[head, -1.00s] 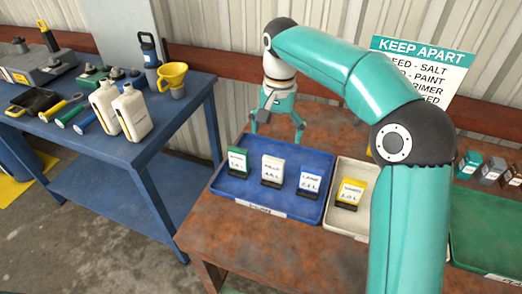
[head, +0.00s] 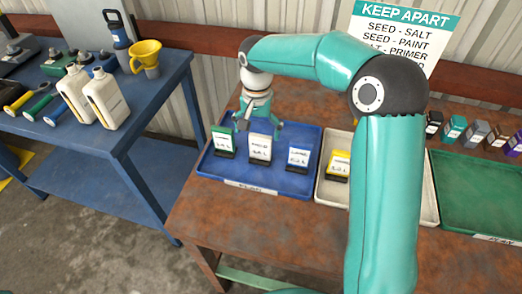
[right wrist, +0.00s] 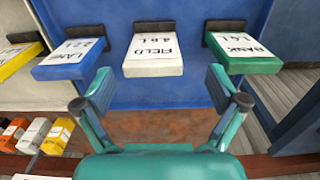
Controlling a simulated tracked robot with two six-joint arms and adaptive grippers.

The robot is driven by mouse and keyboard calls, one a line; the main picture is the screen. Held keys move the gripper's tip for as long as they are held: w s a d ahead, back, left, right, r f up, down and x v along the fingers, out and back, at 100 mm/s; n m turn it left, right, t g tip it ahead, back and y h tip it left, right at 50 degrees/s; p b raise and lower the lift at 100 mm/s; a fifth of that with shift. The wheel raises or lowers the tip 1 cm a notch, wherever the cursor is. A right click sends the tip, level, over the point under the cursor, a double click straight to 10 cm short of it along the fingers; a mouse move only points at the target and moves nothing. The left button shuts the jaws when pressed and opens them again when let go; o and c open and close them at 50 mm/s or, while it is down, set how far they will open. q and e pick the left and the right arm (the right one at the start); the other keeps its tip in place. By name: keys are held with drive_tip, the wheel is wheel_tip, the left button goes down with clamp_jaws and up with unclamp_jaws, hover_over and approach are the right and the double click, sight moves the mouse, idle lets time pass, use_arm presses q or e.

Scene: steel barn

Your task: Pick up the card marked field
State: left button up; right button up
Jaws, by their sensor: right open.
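The card marked field (head: 260,148) is white and stands in a dark holder in the blue tray (head: 255,187), between the green and blue cards. In the right wrist view the field card (right wrist: 154,57) reads upside down, "FIELD" with "4.8 L". My right gripper (head: 258,126) is open and empty, just behind and above the field card in the head view. In the right wrist view its spread fingertips (right wrist: 160,88) lie either side of the card's line, apart from it. My left gripper is not in view.
A green card marked bank (right wrist: 242,55) and a blue card marked lane (right wrist: 70,60) flank it closely. A yellow card (head: 338,165) stands in the cream tray (head: 393,207). A green tray (head: 480,195) lies right. A blue table (head: 100,135) with bottles stands left.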

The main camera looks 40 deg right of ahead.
drive_tip(key=p, duration=0.1)
hover_over(260, 157)
drive_tip(key=f, duration=0.4)
drive_tip(key=shift+w+d, duration=0.25)
drive_tip(key=shift+d, duration=0.1)
drive_tip(key=shift+f, duration=0.6)
drive_tip(key=c, duration=1.3)
